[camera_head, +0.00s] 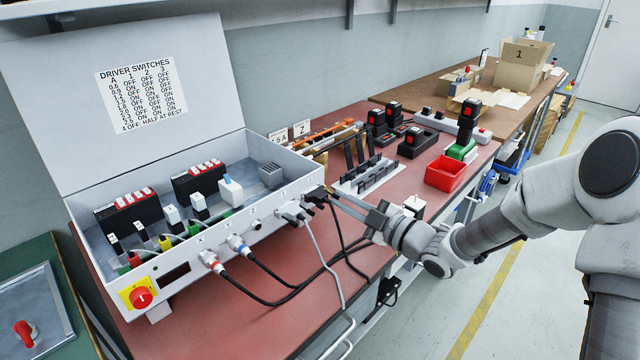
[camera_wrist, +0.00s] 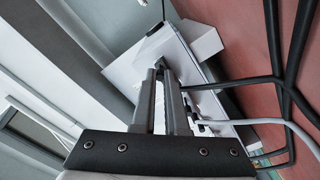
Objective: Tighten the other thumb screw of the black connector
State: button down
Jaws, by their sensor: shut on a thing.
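The black connector (camera_head: 316,194) is at the right end of the front face of the grey control box (camera_head: 215,245), beside a grey-white connector (camera_head: 292,211). My gripper (camera_head: 332,194) reaches in from the right, its fingertips at the black connector. In the wrist view my gripper (camera_wrist: 161,72) has its fingers close together at a small dark part (camera_wrist: 157,60) against the box. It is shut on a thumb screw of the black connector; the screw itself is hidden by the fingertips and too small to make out. The other thumb screw cannot be told apart.
Black cables (camera_head: 290,290) and a grey cable (camera_head: 318,262) hang from the box front over the red bench (camera_head: 235,330). Two round plugs (camera_head: 212,261) sit farther left.

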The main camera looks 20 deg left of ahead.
jog(key=m+p, duration=0.3)
jog(key=m, duration=0.2)
jog(key=shift+r, duration=0.1)
jog(key=m+p, duration=0.6)
jog(key=m, duration=0.4)
jog(key=shift+p, duration=0.35)
jog(key=shift+m+p, duration=0.6)
jog(key=shift+m, duration=0.2)
jog(key=m+p, duration=0.1)
jog(key=m, duration=0.1)
jog(key=shift+m, duration=0.3)
jog(key=m+p, duration=0.1)
jog(key=m, duration=0.4)
jog(key=shift+m+p, duration=0.3)
